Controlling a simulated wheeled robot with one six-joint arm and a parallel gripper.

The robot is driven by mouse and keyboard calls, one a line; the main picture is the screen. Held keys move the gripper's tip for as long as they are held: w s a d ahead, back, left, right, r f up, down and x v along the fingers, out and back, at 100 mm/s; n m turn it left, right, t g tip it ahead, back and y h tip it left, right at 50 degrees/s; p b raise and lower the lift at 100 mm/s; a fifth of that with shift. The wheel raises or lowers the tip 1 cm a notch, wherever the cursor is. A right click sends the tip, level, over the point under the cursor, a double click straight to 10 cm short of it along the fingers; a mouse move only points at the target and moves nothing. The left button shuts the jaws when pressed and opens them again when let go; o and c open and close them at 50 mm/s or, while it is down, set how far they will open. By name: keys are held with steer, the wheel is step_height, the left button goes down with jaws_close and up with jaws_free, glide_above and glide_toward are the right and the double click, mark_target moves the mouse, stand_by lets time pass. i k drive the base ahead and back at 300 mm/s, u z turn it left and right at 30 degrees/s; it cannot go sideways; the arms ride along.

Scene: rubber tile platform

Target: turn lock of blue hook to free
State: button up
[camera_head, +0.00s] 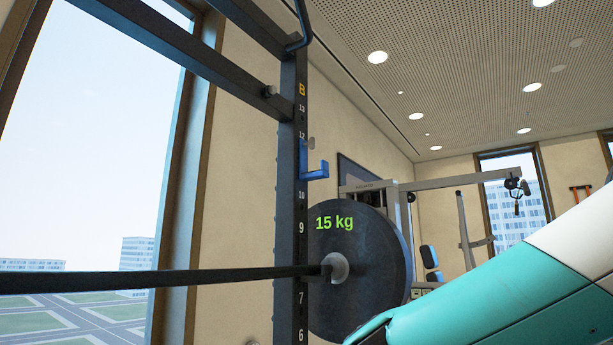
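The blue hook (314,172) sits on the black numbered rack post (293,230), between the numbers 12 and 10. Its arm juts to the right and ends in a short upturned tip. A small grey knob (311,142) shows just above it, perhaps its lock; it is too small to tell how it is turned. My teal and white arm comes in from the lower right. My gripper is not clearly seen; only a dark part at the arm's lower left end shows at the bottom edge. The hook is well above that end and apart from it.
A black 15 kg plate (362,272) is right of the post, below the hook. A dark bar (160,280) runs left from its hub. Rack beams (185,45) cross the upper left. A cable machine (440,185) stands behind.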

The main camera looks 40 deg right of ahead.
mark_target(310, 143)
steer(key=u, duration=0.15)
steer(key=i, duration=1.05)
steer(key=z, duration=1.45)
